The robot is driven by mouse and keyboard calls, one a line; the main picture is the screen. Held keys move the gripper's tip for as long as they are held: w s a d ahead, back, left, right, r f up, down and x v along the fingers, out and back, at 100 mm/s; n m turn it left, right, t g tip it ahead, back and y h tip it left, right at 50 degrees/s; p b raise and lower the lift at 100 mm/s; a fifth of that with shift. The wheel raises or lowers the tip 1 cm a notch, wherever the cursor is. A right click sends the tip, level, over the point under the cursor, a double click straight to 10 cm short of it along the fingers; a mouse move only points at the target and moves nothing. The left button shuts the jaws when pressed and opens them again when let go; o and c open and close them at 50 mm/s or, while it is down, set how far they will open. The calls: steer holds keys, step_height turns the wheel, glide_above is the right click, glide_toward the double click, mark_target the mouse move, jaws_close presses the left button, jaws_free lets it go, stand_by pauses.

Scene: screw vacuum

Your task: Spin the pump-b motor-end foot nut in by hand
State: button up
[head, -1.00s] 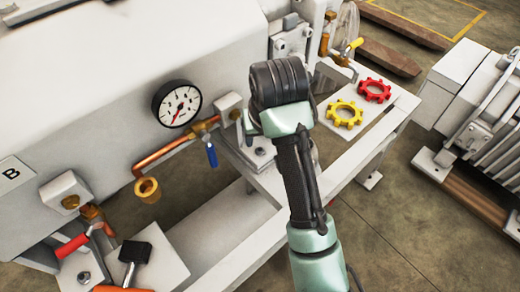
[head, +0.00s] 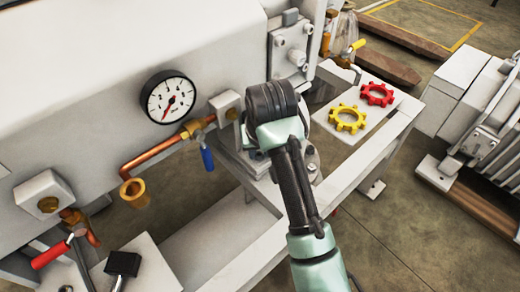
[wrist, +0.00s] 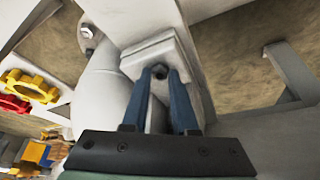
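In the head view my wrist hides the fingers and this fastener. The large white pump body (head: 120,80) fills the left, with a pressure gauge (head: 170,97) on it.
A yellow gear-shaped part (head: 347,118) and a red one (head: 377,94) lie on a plate right of my wrist. A copper pipe (head: 150,158) and blue-handled valve (head: 206,157) are close on the left. Another grey machine (head: 480,120) stands at the right across open floor.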

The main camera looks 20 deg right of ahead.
jaws_close()
steer(key=shift+r, duration=0.1)
steer(key=p, duration=0.3)
steer(key=shift+w+a+r, duration=0.1)
steer(key=shift+r, duration=0.2)
steer(key=shift+p, duration=0.6)
steer(key=p, duration=0.2)
steer(key=shift+m+p, duration=0.3)
steer(key=shift+m, duration=0.1)
steer(key=p, duration=0.2)
steer(key=shift+f+m+h+p, duration=0.25)
steer(key=shift+m+h+p, duration=0.05)
steer(key=shift+m, duration=0.1)
steer(key=shift+f, duration=0.1)
steer(key=o, duration=0.6)
jaws_free()
